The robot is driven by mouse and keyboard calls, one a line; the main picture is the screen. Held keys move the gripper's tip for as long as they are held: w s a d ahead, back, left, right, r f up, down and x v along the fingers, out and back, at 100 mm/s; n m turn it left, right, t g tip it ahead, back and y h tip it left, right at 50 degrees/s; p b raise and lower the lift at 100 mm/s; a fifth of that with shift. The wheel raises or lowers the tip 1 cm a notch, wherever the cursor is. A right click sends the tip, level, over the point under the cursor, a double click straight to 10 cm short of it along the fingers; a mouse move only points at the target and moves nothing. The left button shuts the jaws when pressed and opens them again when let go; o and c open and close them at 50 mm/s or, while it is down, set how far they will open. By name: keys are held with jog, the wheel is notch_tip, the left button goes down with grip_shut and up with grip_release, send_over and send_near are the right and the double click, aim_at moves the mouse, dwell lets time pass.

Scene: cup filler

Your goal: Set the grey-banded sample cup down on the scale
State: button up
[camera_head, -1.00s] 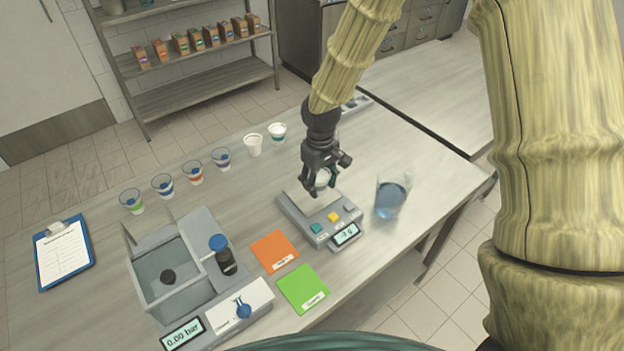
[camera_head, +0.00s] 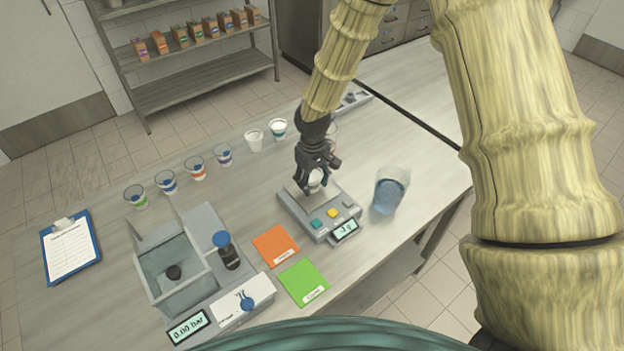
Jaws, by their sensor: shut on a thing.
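A beaker of blue liquid (camera_head: 390,190) stands right of the scale. Orange (camera_head: 275,245) and green (camera_head: 302,283) mats and a pressure device (camera_head: 180,277) lie left.

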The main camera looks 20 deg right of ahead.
aim_at(312, 174)
jog(key=shift+f, duration=0.25)
jog(key=o, duration=1.1)
jog(key=shift+r, duration=0.1)
jog(key=shift+r+b, duration=1.65)
jog(key=shift+r, duration=4.5)
